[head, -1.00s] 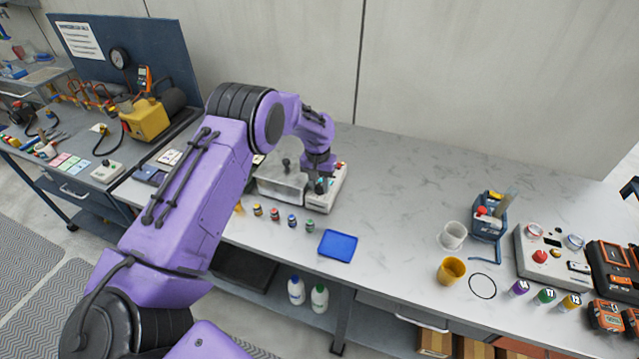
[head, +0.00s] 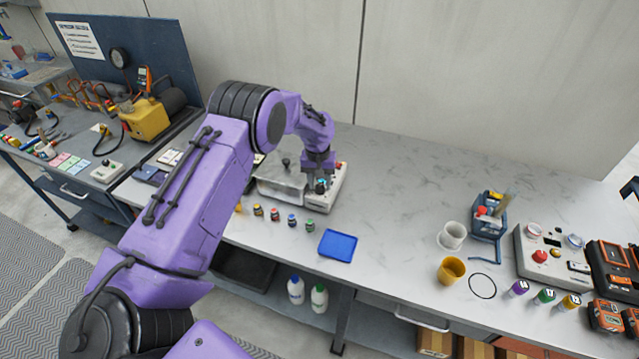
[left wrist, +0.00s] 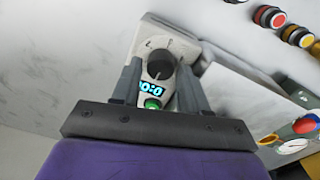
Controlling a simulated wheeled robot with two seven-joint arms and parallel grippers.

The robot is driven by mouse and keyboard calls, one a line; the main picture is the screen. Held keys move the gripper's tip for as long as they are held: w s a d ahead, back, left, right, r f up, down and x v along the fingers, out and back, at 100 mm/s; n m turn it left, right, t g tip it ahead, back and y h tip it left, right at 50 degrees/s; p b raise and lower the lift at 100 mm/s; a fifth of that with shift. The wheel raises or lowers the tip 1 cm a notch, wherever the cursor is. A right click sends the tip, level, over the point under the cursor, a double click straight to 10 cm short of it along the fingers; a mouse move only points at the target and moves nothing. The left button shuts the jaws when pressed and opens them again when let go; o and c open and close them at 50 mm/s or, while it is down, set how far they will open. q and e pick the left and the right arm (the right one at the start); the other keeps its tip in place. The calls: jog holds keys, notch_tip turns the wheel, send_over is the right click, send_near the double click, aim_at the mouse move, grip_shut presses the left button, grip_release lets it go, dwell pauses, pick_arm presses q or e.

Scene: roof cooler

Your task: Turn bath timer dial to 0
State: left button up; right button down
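The bath timer's dark round dial (left wrist: 161,66) shows in the left wrist view on a pale control panel (left wrist: 180,48). Below it are a lit cyan display (left wrist: 149,89), partly cut off by a finger and seeming to show zeros, and a green button (left wrist: 152,104). My left gripper (left wrist: 160,72) has its two fingers apart, one on each side of the dial, with narrow gaps showing. In the head view my left gripper (head: 320,182) is down at the panel of the bath unit (head: 335,193) and hides the dial. My right gripper is not in view.
A clear-covered bath (head: 282,190) joins the panel. Several small capped bottles (head: 274,215) and a blue tray (head: 338,244) lie in front. A white cup (head: 452,236) and yellow cup (head: 451,270) stand further right. The bench between is clear.

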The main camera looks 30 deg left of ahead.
aim_at(318, 186)
pick_arm(q)
jog(key=shift+s, duration=0.1)
jog(key=shift+r+b, duration=0.3)
notch_tip(318, 186, up, 10)
jog(key=b, duration=0.2)
jog(key=shift+a+b, duration=0.2)
jog(key=shift+b, duration=0.15)
jog(key=shift+s+f, duration=0.15)
